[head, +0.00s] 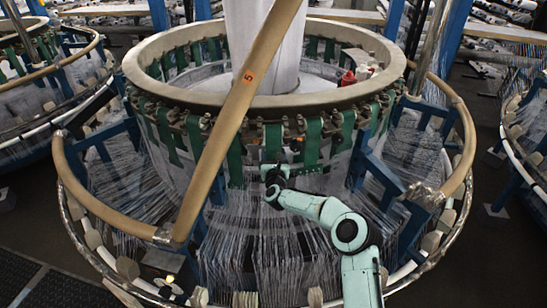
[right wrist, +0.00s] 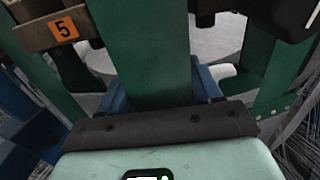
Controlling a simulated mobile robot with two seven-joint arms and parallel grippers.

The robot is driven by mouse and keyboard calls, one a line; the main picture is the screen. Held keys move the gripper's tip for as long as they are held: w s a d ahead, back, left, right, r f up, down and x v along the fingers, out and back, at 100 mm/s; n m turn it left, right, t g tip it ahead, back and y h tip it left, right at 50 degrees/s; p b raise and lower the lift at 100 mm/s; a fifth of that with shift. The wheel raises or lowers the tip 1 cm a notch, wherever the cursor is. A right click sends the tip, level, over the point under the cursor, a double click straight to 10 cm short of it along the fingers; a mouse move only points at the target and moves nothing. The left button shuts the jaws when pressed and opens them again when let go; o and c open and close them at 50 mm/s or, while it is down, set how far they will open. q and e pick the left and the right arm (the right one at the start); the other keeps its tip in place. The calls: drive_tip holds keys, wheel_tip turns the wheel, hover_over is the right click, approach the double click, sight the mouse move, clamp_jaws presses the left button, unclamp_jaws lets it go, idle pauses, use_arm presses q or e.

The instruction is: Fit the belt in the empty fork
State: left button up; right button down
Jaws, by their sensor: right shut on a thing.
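My right gripper (head: 272,173) is at the front of the loom, just below the ring, shut on a green belt (head: 272,143). In the right wrist view the same belt (right wrist: 147,50) rises from behind the dark jaw bar (right wrist: 160,127) and leaves the top of the picture. The jaws hide its lower part. Other green belts (head: 312,143) hang on both sides. A row of dark forks (head: 300,124) runs under the rim. I cannot tell which fork is empty, or whether the held belt's top touches one. My left gripper is out of view.
A long tan pole (head: 238,105) with an orange "5" tag crosses in front of the ring, left of my gripper. A tan curved rail (head: 95,204) and blue frames (head: 375,165) flank the loom. Fine threads (head: 265,250) fan out below. A red object (head: 347,78) sits inside the ring.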

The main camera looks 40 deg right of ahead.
drive_tip(key=shift+x, duration=1.1)
drive_tip(key=shift+c, duration=0.7)
unclamp_jaws()
drive_tip(key=shift+w, duration=0.1)
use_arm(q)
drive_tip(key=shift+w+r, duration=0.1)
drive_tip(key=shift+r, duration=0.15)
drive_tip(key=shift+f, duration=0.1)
use_arm(e)
drive_tip(key=shift+s+a+f, duration=0.1)
drive_tip(key=shift+s+a, duration=0.05)
drive_tip(key=shift+s, duration=0.2)
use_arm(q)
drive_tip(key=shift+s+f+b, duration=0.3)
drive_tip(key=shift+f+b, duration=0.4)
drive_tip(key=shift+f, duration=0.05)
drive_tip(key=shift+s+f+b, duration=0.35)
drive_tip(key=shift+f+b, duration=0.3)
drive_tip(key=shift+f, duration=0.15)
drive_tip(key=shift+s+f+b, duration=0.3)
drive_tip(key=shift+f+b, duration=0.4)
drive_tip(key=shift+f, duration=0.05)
use_arm(e)
drive_tip(key=v, duration=1.2)
drive_tip(key=shift+s+a, duration=0.25)
drive_tip(key=shift+a, duration=0.1)
